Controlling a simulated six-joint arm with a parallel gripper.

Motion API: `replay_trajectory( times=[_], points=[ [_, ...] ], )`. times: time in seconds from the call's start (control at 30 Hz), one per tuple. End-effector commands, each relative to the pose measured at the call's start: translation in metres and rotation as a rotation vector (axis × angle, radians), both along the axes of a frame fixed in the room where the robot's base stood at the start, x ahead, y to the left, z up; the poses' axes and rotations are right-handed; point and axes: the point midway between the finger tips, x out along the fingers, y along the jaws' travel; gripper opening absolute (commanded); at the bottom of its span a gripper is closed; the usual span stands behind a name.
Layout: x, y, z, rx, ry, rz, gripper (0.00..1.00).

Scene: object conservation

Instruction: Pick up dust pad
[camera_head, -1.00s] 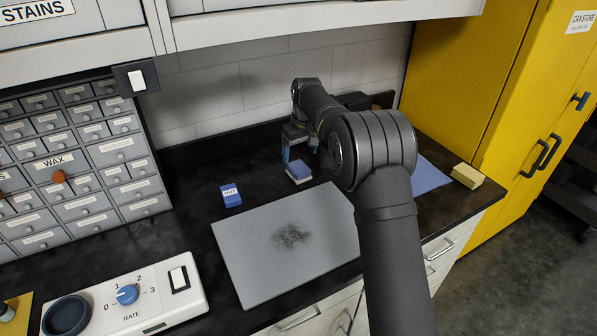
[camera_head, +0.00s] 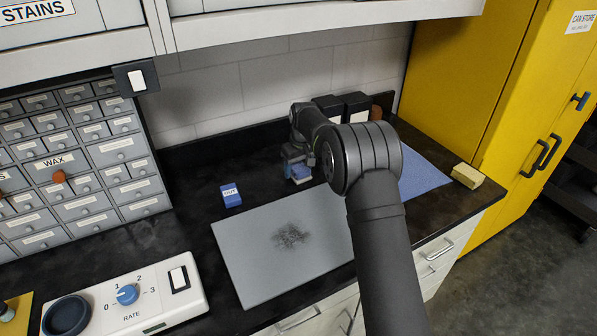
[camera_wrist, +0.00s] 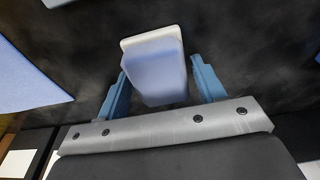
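A small pad with a blue top and a pale base, apparently the dust pad (camera_head: 300,175), lies on the dark bench behind the grey panel. In the wrist view the pad (camera_wrist: 153,50) sits between my two blue fingers. My gripper (camera_head: 296,163) is low over it, with its fingers (camera_wrist: 160,80) spread on either side. The gripper looks open, with no clear grip on the pad. The gripper partly hides the pad in the head view.
A blue labelled block (camera_head: 231,195) lies to the left. The grey panel (camera_head: 255,270) with a dark smudge is in front. A blue mat (camera_head: 420,170) and a yellow block (camera_head: 467,176) are right. Black boxes (camera_head: 355,104) stand at the back wall.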

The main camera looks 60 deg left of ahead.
Motion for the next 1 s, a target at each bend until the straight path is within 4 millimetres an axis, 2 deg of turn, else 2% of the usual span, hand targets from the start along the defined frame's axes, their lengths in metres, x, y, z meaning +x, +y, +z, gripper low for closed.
replay_trajectory(
  times=[0.03, 0.13, 0.17, 0.43, 0.57, 0.67, 0.8, 1.0],
  points=[
    [0.000, 0.000, 0.000, 0.000, 0.000, 0.000, 0.53],
    [0.000, 0.000, 0.000, 0.000, 0.000, 0.000, 0.33],
    [0.000, 0.000, 0.000, 0.000, 0.000, 0.000, 0.31],
    [0.000, 0.000, 0.002, 0.000, 0.000, 0.000, 0.31],
    [0.000, 0.000, 0.009, 0.000, 0.000, 0.000, 0.31],
    [0.000, 0.000, 0.020, 0.001, -0.001, 0.000, 0.31],
    [0.001, 0.000, 0.046, 0.003, -0.001, -0.001, 0.31],
    [0.034, -0.037, 0.072, 0.001, -0.001, -0.005, 0.31]
  ],
)
